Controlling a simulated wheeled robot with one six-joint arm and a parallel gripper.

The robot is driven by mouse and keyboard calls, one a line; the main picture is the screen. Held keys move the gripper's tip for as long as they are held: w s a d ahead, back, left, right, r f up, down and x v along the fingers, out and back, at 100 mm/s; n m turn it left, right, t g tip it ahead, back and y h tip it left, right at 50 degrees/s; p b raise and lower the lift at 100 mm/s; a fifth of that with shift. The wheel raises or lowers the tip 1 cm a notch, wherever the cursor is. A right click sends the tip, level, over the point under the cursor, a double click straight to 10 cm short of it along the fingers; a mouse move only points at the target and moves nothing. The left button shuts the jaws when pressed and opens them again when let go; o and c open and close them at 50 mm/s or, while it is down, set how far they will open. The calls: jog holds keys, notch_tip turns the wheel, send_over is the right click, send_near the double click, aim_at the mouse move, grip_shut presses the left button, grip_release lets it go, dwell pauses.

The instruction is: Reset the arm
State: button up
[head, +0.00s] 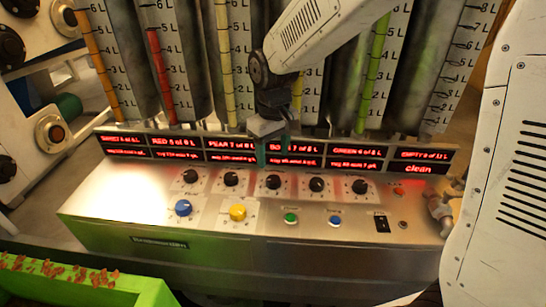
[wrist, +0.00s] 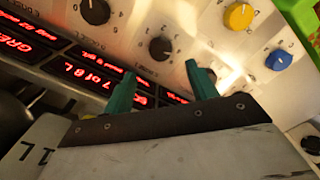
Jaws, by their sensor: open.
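My gripper (head: 265,150) hangs in front of the display strip of the control panel (head: 300,250), near the middle of its width, and hides part of one readout. In the wrist view its two teal fingers (wrist: 160,74) stand apart with nothing between them. The panel's displays and a black knob (wrist: 161,49) show beyond the fingers. I cannot tell whether the fingertips touch the panel. My white arm comes down to the gripper from the upper right in the head view.
Tall graduated tubes with coloured levels, one green (head: 376,62), stand behind the panel. The panel carries several black knobs (head: 273,181), a blue knob (head: 183,208), a yellow knob (head: 237,212), a green button (head: 291,218) and a black switch (head: 382,224). A green tray (head: 135,290) stands front left.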

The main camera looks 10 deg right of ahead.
jog(key=s+d+r+m, duration=0.1)
jog(key=s+d+r, duration=0.2)
jog(key=s, duration=0.5)
jog(key=s+d+r+m+t, duration=0.1)
jog(key=s+d+r, duration=0.3)
jog(key=s, duration=0.5)
jog(key=s+d+r+m, duration=0.3)
jog(key=s+d, duration=0.4)
jog(key=s, duration=0.2)
jog(key=shift+r, duration=0.25)
jog(key=shift+c, duration=0.4)
dwell(0.3)
